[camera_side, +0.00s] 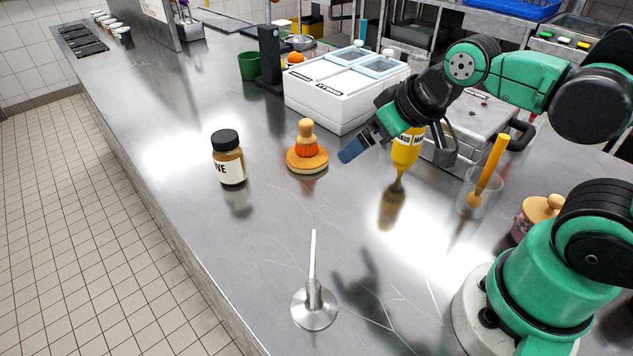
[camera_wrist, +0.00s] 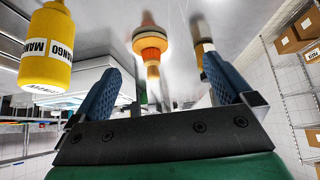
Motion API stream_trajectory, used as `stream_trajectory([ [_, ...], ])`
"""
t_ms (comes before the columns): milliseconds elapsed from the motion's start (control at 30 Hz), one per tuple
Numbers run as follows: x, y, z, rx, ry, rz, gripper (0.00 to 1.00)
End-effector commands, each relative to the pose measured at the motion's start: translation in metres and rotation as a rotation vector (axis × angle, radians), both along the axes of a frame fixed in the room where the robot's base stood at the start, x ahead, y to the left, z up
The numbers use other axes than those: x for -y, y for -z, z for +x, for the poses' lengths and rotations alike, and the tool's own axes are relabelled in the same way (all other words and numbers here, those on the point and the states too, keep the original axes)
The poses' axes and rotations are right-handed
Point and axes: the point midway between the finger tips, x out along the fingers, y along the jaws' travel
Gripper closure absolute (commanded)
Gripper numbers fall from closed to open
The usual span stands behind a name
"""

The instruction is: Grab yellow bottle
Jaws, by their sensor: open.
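The yellow bottle (camera_side: 405,152) stands nozzle down on the steel counter, with its upper part hidden behind my gripper in the side view. It also shows at the left edge of the wrist view (camera_wrist: 47,55), with a white MANGO label. My gripper (camera_side: 398,158) is open and tilted down above the counter. In the side view its fingers appear on either side of the bottle. In the wrist view the gap between the fingers (camera_wrist: 160,70) holds nothing, and the bottle lies outside the left finger, apart from it.
A wooden and orange knobbed tool (camera_side: 307,152) and a black-lidded jar (camera_side: 228,160) stand left. A white two-lid box (camera_side: 335,98) is behind. A clear cup (camera_side: 478,195) with a yellow-handled utensil stands right. Bare counter lies between.

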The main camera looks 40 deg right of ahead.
Motion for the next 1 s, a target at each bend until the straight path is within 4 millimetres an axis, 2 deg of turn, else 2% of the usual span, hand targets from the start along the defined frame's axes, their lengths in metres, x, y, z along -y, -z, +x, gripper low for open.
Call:
stream_trajectory([
  [167, 0.001, 0.0, 0.0, -0.002, 0.015, 0.012, 0.0],
  [267, 0.007, 0.001, 0.001, -0.013, 0.143, 0.12, 0.0],
  [367, 0.022, 0.001, 0.003, -0.035, 0.445, 0.376, 0.0],
  [600, 0.078, -0.017, 0.011, -0.087, 1.421, 1.333, 0.0],
  [700, 0.102, -0.03, 0.012, -0.12, 1.705, 1.706, 0.0],
  [833, 0.126, -0.044, 0.01, -0.174, 1.909, 2.06, 0.0],
  [900, 0.133, -0.048, 0.008, -0.199, 1.959, 2.173, 0.0],
  [1000, 0.138, -0.049, 0.008, -0.219, 1.988, 2.247, 0.0],
])
